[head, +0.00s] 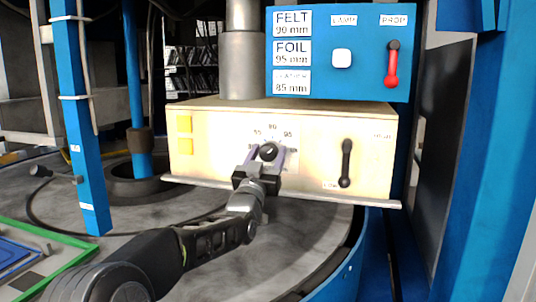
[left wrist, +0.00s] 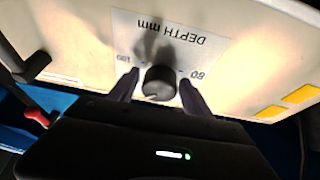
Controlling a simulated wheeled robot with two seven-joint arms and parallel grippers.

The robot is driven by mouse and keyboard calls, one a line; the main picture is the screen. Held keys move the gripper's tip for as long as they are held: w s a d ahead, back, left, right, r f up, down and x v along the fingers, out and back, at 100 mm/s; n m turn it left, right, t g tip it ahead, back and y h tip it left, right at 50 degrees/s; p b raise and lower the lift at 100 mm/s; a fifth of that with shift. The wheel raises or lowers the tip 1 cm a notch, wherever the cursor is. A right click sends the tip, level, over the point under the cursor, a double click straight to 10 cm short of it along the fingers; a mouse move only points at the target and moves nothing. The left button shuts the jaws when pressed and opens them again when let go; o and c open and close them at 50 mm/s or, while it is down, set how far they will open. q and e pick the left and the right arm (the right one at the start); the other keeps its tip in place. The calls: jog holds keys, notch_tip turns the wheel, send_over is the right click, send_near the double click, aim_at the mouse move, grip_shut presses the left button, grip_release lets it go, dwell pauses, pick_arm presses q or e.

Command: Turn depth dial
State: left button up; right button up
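The depth dial (head: 268,152) is a dark round knob on the cream front panel (head: 215,150), below a printed scale with numbers such as 80 and 95. In the left wrist view the dial (left wrist: 158,83) appears upside down, with the label "DEPTH mm" (left wrist: 170,30) beside it. My left gripper (head: 267,155) is at the panel with one finger on each side of the dial. In the left wrist view narrow gaps show between its fingers (left wrist: 158,80) and the knob, so it looks open around it. The dial's pointer is hard to read. My right gripper is out of view.
Above, a blue panel (head: 365,75) carries a red lever (head: 391,65), a white lamp (head: 342,58) and signs, including "FOIL 95 mm" (head: 291,53). A blue post (head: 80,130) stands left.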

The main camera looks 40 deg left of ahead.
pick_arm(q)
jog(key=c, duration=1.1)
jog(key=shift+c, duration=0.2)
